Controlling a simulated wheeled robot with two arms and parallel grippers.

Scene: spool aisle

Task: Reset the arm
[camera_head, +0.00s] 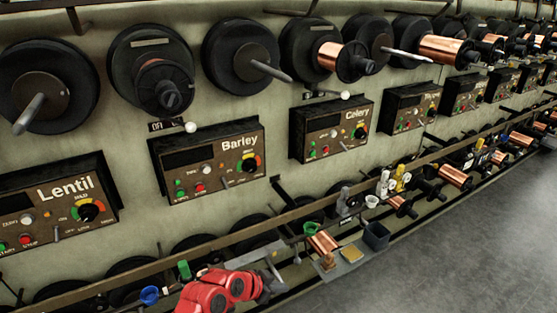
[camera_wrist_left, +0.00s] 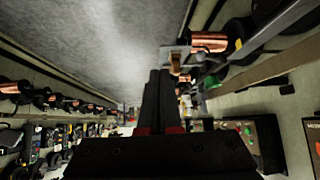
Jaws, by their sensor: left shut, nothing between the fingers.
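My red left arm comes in at the bottom of the head view, and its dark gripper (camera_head: 272,284) is in front of the lower rail. In the left wrist view, the two long black fingers of the left gripper (camera_wrist_left: 158,76) lie side by side, shut with nothing between them. A small tray (camera_head: 345,262) with a tan block and a yellow pad is to the right of the gripper in the head view. My right gripper is in neither view.
A wall carries control boxes marked Lentil (camera_head: 60,212), Barley (camera_head: 215,158) and Celery (camera_head: 335,128), with large black spools above. A lower rail (camera_head: 330,190) holds copper spools and small cups. Grey floor (camera_head: 460,245) is clear at the right.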

